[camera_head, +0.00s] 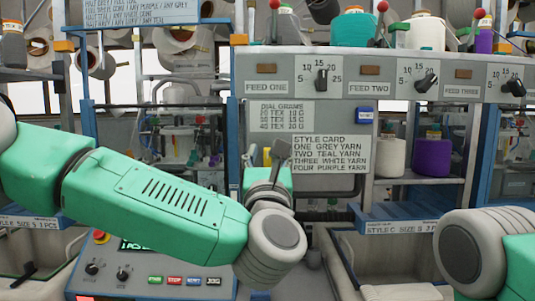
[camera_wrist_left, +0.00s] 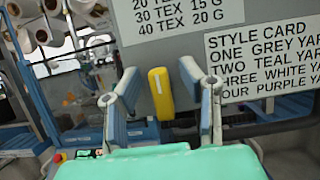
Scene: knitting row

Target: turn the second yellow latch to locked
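A yellow latch (camera_wrist_left: 161,94) shows in the left wrist view on the grey machine panel, nearly upright with a slight tilt. My left gripper (camera_wrist_left: 167,84) is open, with one finger on each side of the latch. A gap shows between the latch and each finger, and I cannot tell how deep the fingers reach. Whether this latch is the second one cannot be told. My right gripper is out of view.
The style card (camera_head: 331,154) and dial card (camera_head: 281,116) are on the panel. Feed dials (camera_head: 322,80) line the rail above. A control box (camera_head: 150,270) with buttons sits low at the left. Shelves (camera_head: 422,177) with yarn cones stand at the right.

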